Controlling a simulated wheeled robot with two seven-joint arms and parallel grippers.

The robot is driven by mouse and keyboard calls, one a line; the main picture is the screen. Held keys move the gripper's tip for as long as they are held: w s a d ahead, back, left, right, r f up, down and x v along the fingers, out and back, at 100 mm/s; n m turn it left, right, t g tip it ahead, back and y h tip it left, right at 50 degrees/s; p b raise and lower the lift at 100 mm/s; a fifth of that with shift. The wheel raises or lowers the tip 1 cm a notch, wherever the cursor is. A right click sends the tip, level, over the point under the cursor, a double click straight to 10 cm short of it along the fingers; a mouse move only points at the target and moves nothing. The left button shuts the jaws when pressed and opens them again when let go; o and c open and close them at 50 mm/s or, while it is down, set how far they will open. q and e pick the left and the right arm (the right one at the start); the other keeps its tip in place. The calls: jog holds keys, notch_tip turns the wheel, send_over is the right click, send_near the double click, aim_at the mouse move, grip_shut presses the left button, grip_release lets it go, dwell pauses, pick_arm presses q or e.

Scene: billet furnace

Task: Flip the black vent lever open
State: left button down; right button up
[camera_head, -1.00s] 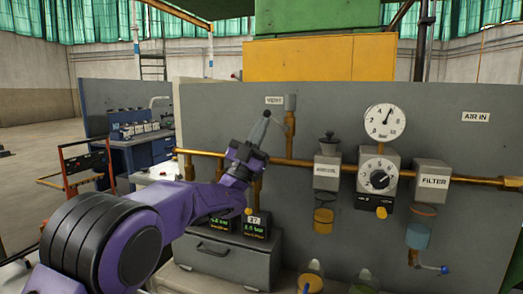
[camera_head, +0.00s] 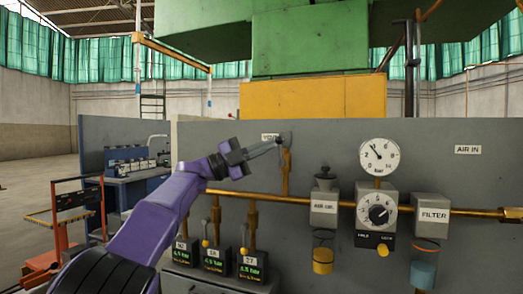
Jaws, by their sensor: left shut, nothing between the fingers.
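The brass vent pipe (camera_head: 286,175) rises from the horizontal pipe on the grey panel, with a grey fitting (camera_head: 286,137) at its top beside the VENT label (camera_head: 269,137). My left gripper (camera_head: 279,142) reaches in from the left, its thin fingers shut with nothing between them. The fingertips are at the vent fitting; I cannot tell whether they touch it. The black vent lever is not clearly distinguishable; the fingers may cover it. My right gripper is not in view.
Right of the vent are a pressure gauge (camera_head: 379,156), a regulator knob (camera_head: 377,214) and a filter (camera_head: 432,215). The brass horizontal pipe (camera_head: 320,201) runs below the fingers. Small valves and green displays (camera_head: 215,260) sit lower left. Panel space above is clear.

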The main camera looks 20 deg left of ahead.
pick_arm(q)
jog(key=shift+d+r, duration=0.2)
jog(key=shift+d, duration=0.1)
dwell(0.4)
jog(key=r+b+v, duration=0.1)
jog(key=b+v, duration=0.5)
jog(key=v, duration=0.8)
jog(key=shift+a, duration=0.3)
jog(key=shift+f, duration=0.1)
